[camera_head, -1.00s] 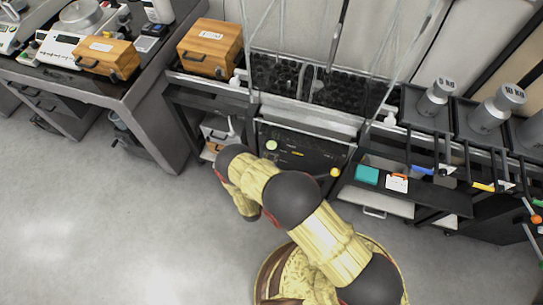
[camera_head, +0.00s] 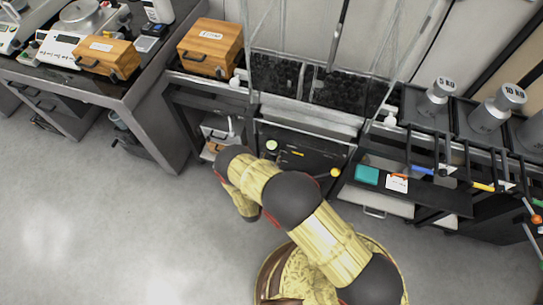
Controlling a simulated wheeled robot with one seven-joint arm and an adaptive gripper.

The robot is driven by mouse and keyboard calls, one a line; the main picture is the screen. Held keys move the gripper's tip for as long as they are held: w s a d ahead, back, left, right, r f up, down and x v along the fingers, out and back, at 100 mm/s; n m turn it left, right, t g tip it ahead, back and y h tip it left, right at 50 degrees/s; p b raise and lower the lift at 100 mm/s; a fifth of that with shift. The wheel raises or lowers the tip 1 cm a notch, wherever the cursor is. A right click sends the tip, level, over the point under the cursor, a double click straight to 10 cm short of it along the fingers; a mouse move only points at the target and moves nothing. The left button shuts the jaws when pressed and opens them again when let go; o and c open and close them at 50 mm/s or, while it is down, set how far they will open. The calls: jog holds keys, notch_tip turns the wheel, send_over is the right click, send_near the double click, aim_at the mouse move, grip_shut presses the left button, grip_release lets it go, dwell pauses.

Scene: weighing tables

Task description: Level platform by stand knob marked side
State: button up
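A wide stand with a dark, bumpy-topped platform (camera_head: 275,75) stands at the back centre. Thin pale rods or wires rise from it, and a light grey bar (camera_head: 310,117) runs along its front. White knobs sit near its left end (camera_head: 236,82) and right end (camera_head: 389,121). On the dark front below are a pale round knob or dial (camera_head: 272,145) and a yellow knob (camera_head: 334,173). A small yellow mark (camera_head: 297,154) lies between them. I cannot tell which is the stand knob. My arm reaches up in front of the stand; my gripper is not visible.
A wooden box (camera_head: 210,47) stands left of the platform. A table with balances and another wooden box (camera_head: 107,55) is at far left. Metal weights marked 5 KG (camera_head: 435,98) and 10 KG (camera_head: 493,112) stand at right, above a teal box (camera_head: 367,175). The left floor is clear.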

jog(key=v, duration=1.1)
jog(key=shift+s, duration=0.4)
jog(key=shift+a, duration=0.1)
